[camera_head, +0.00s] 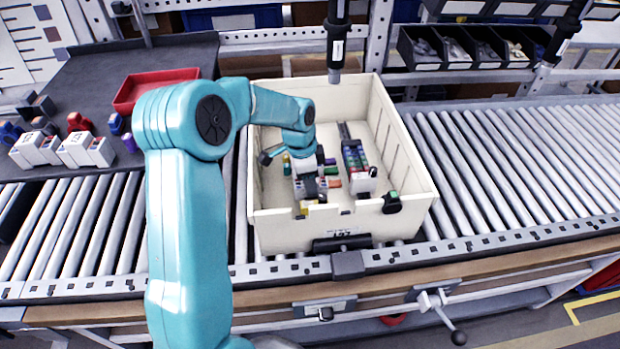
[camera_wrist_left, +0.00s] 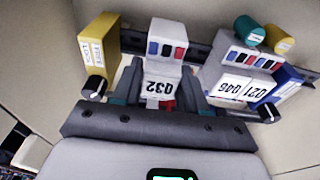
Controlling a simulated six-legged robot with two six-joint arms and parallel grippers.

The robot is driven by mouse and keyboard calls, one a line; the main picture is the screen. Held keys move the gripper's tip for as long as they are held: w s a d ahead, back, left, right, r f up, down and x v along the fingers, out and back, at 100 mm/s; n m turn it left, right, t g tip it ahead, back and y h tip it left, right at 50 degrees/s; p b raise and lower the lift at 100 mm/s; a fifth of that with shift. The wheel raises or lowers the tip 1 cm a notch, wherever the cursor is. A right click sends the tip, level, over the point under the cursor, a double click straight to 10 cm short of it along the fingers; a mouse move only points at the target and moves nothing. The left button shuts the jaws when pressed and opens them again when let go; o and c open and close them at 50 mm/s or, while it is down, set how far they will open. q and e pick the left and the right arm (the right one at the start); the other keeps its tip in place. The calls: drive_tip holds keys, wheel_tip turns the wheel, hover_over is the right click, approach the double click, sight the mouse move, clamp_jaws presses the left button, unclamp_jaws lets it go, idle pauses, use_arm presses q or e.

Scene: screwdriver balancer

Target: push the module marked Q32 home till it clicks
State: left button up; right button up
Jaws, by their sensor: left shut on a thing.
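The module marked Q32 (camera_wrist_left: 164,70) is in the middle of the left wrist view, a pale block with blue and red parts on top and its label upside down. My left gripper (camera_wrist_left: 160,98) is shut on it, one dark finger on each side. In the head view my left gripper (camera_head: 310,184) reaches down into the cream crate (camera_head: 412,192) and mostly hides the module. The module is at the dark rail (camera_wrist_left: 198,52); I cannot tell whether it is fully seated. My right gripper is not in view.
In the left wrist view a yellow module (camera_wrist_left: 97,48) stands left, and pale modules (camera_wrist_left: 240,78) with a blue one (camera_wrist_left: 288,86) stand right. A second row of modules (camera_head: 355,165) is in the crate. A black tool (camera_head: 337,40) hangs above the crate's back edge.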

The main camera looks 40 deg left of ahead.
use_arm(q)
drive_tip(key=shift+f+b, duration=0.75)
drive_tip(key=shift+f, duration=0.1)
idle(1.7)
drive_tip(key=o, duration=1.2)
drive_tip(key=shift+o, duration=0.2)
drive_tip(key=shift+r, duration=0.1)
wheel_tip(320, 180, up, 16)
drive_tip(key=s+a, duration=0.1)
drive_tip(key=shift+s+a+p, duration=0.35)
drive_tip(key=shift+s, duration=0.05)
wheel_tip(320, 180, up, 12)
drive_tip(key=p, duration=1.1)
